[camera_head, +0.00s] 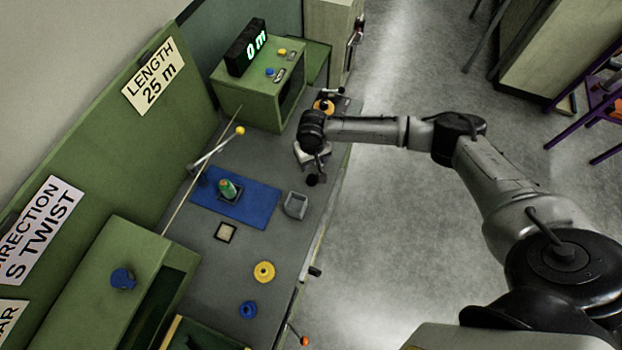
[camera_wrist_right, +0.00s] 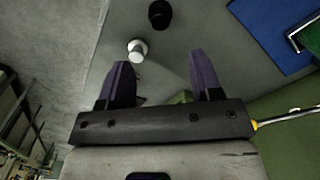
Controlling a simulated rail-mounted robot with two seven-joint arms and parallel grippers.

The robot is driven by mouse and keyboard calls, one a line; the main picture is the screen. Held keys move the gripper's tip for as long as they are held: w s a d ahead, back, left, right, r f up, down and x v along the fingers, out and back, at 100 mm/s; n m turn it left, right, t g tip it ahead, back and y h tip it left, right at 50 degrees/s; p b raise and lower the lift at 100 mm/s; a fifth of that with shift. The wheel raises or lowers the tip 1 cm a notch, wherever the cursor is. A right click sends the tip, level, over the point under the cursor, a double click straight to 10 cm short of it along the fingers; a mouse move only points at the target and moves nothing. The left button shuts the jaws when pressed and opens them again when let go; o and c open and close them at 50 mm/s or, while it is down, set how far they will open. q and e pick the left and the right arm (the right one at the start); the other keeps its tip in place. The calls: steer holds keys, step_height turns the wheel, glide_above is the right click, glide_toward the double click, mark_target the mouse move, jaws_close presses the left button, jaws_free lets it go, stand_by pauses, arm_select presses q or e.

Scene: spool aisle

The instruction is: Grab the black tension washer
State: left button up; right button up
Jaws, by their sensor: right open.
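A small black round piece, which looks like the black tension washer (camera_wrist_right: 160,14), lies on the grey bench top at the upper edge of the right wrist view. It also shows in the head view (camera_head: 313,180), just below my right gripper (camera_head: 312,163). In the right wrist view my right gripper (camera_wrist_right: 160,68) has its two dark fingers wide apart with nothing between them. The black piece is beyond the fingertips, apart from them. A small white cylinder (camera_wrist_right: 137,50) stands near the left finger. My left gripper is not in view.
A blue mat (camera_head: 257,207) carries a green cone in a holder. A green box with a display (camera_head: 247,46) is behind. Yellow (camera_head: 264,271) and blue (camera_head: 248,310) round pieces lie nearer. The bench edge drops to the floor at right.

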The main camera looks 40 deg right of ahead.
glide_above(312, 177)
step_height(312, 177, down, 6)
steer(key=shift+s+a+f, duration=0.1)
steer(key=shift+s+f, duration=0.05)
steer(key=shift+f, duration=0.05)
steer(key=shift+w+f, duration=0.2)
steer(key=shift+f, duration=2.7)
steer(key=shift+c, duration=0.3)
steer(key=c, duration=0.7)
steer(key=shift+r, duration=0.1)
steer(key=shift+c, duration=0.2)
